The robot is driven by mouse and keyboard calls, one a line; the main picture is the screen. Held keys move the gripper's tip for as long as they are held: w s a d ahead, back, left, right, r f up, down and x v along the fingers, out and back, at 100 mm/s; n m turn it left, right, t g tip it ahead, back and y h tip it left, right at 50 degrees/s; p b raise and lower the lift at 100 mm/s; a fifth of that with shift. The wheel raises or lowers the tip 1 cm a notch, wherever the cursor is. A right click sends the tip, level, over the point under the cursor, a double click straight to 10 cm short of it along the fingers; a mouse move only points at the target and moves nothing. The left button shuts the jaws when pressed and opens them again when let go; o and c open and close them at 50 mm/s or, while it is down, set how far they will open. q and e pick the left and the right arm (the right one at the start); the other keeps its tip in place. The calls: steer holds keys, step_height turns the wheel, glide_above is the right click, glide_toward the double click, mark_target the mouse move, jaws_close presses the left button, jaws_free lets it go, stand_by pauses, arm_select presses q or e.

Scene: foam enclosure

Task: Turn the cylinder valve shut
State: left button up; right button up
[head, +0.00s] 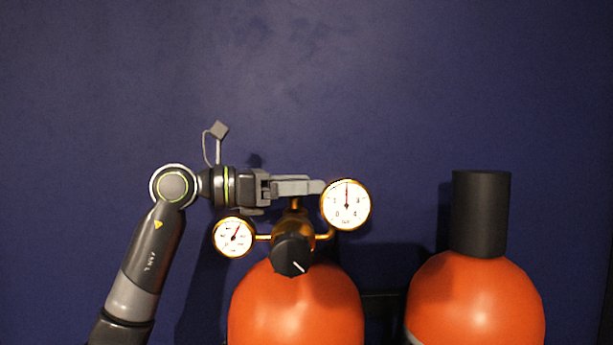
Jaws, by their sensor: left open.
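An orange cylinder (295,312) stands at bottom centre with a brass valve body (293,219) on top. A black knob (291,255) with a white mark faces me at the front of the brass fitting. A large round gauge (346,205) sits to the right and a smaller gauge (233,237) to the left. My right gripper is not in view.
A second orange cylinder (475,300) with a black cap (481,213) stands to the right. A dark bar (383,305) runs between the cylinders. A dark blue wall (420,80) stands behind. The space above the cylinders is clear.

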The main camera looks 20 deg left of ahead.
arm_select(q)
steer(key=shift+w+d, duration=0.3)
steer(key=shift+d, duration=0.25)
steer(key=shift+c, duration=0.4)
steer(key=c, duration=0.9)
